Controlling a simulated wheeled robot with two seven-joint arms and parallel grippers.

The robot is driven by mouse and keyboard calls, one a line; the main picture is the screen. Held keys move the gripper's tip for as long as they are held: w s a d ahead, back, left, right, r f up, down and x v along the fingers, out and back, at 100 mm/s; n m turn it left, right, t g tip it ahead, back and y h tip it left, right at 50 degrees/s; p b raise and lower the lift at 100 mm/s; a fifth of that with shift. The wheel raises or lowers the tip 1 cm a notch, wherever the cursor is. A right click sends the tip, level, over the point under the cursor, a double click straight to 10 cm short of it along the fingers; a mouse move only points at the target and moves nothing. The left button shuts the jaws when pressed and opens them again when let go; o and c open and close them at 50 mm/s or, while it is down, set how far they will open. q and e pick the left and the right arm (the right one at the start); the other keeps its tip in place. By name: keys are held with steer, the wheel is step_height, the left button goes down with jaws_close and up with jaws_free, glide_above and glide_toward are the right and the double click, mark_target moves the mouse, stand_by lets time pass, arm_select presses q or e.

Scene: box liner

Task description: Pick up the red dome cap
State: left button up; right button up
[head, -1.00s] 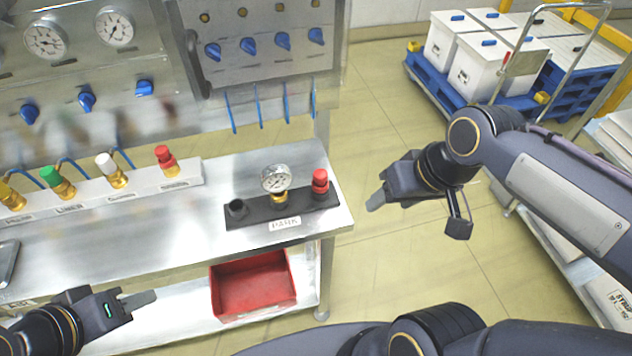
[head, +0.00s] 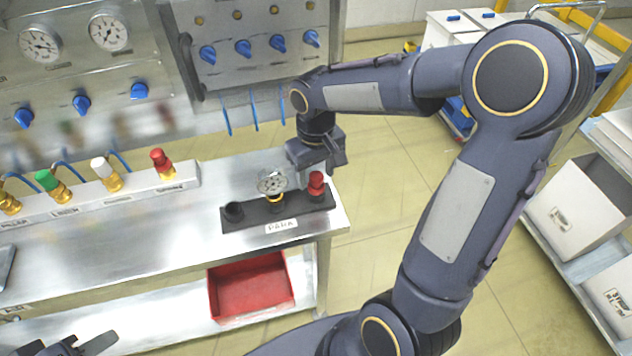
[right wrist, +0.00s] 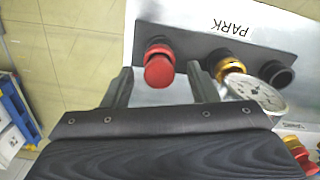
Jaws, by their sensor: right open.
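A red dome cap (head: 316,184) stands upright at the right end of the black PARK block (head: 262,212) on the steel bench. It also shows in the right wrist view (right wrist: 158,70), roughly centred between the fingertips, which look just short of it. My right gripper (head: 318,170) is open and empty, just above and behind this cap in the head view. A second red cap (head: 160,160) sits on the right end of the white valve strip. My left gripper (head: 95,345) is at the bottom left edge, partly cut off, away from the caps.
A pressure gauge (head: 271,184) stands close left of the cap, with an empty black socket (head: 234,210) beyond it. Green and white caps line the white strip (head: 90,194). A red tray (head: 250,287) lies on the lower shelf. Blue hoses hang behind the bench.

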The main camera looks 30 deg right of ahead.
steer(key=shift+f, duration=0.65)
steer(key=c, duration=0.9)
